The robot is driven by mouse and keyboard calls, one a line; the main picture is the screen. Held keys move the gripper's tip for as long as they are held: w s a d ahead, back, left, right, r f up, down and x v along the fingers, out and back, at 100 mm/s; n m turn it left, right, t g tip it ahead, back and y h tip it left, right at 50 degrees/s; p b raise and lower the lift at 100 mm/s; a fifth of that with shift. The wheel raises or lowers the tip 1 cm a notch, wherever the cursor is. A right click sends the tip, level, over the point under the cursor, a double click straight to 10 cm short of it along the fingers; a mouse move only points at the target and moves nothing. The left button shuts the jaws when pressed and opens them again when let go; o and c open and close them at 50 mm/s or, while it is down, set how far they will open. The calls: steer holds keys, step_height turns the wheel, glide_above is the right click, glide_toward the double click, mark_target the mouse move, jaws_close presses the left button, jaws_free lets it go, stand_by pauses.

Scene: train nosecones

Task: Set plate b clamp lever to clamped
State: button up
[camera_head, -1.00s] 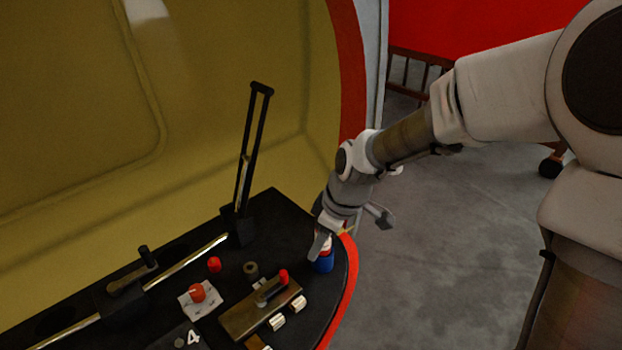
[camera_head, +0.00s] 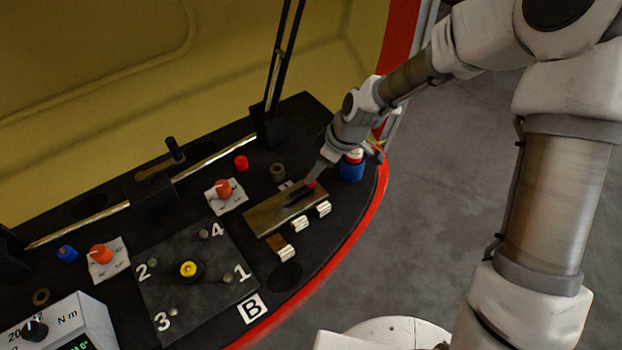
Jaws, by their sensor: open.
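Plate B is probably the dark square plate (camera_head: 165,285) numbered 1 to 4, beside a white "B" label (camera_head: 252,308). Right of it, a brass block (camera_head: 262,218) carries a black lever (camera_head: 297,195) with a red tip, lying along the block. I cannot read any clamp marking on it. My gripper (camera_head: 346,166) is open, with its fingers spread wide. The left finger comes down at the lever's red tip and partly covers it; I cannot tell whether they touch. The other finger is beyond a blue, white and red cylinder (camera_head: 351,172).
Two orange knobs (camera_head: 223,188) (camera_head: 101,254) sit on white cards. A red cap (camera_head: 241,162), a tall black frame (camera_head: 273,95), a metal rod (camera_head: 100,213) and a torque readout box (camera_head: 62,325) share the black table. Its red rim (camera_head: 384,165) curves along the right.

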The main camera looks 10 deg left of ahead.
mark_target(298, 190)
steer(key=shift+b+x, duration=0.4)
steer(key=shift+x, duration=1.95)
jaws_close()
